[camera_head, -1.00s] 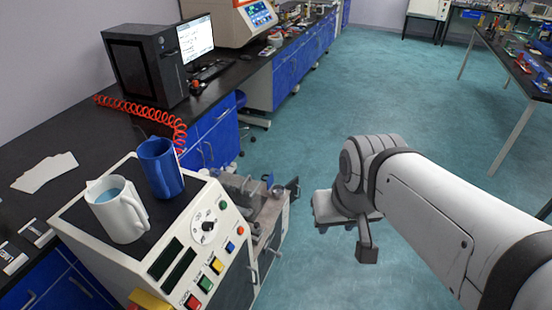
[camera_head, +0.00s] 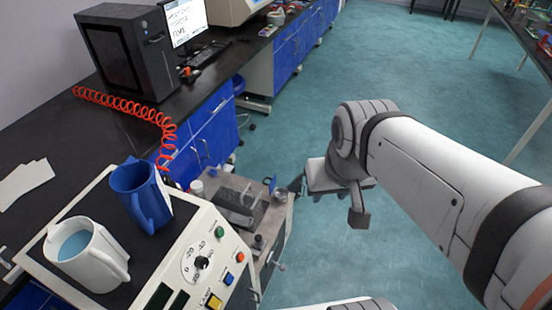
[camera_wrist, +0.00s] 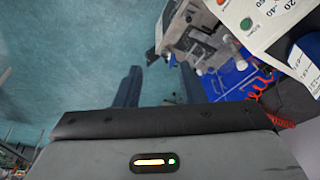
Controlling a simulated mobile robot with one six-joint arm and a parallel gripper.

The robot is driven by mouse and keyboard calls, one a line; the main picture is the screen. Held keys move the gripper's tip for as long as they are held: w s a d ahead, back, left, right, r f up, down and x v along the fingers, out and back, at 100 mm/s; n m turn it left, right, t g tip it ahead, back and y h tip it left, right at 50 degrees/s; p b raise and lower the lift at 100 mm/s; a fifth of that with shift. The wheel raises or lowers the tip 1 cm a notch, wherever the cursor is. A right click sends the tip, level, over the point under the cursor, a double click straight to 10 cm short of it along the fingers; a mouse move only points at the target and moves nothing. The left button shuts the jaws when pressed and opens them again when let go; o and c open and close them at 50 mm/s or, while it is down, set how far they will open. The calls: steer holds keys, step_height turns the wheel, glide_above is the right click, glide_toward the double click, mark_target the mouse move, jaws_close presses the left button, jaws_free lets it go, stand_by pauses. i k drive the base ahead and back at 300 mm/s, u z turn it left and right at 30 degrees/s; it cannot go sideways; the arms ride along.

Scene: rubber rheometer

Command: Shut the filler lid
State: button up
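I cannot identify the filler lid for certain. A small dark upright flap (camera_head: 297,184) stands at the right end of the low bench unit (camera_head: 265,225) in the head view, and may be it. In the wrist view a dark plate (camera_wrist: 152,56) shows at the near end of the same unit. My gripper (camera_wrist: 160,88) has its two fingers apart with only floor seen between them, so it is open and empty. In the head view it hangs just right of the flap, apparently apart from it. One finger (camera_head: 360,218) points downward there.
A control panel (camera_head: 205,262) with coloured buttons and a dial stands at lower left. A white jug (camera_head: 88,262) and a blue jug (camera_head: 138,195) stand on its top. A red coiled cord (camera_head: 110,100) lies behind. Open teal floor (camera_head: 420,90) lies to the right.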

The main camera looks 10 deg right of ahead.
mark_target(271, 185)
steer(key=k, duration=1.3)
steer(key=z, duration=0.6)
steer(key=i, duration=2.2)
steer(key=u, duration=0.4)
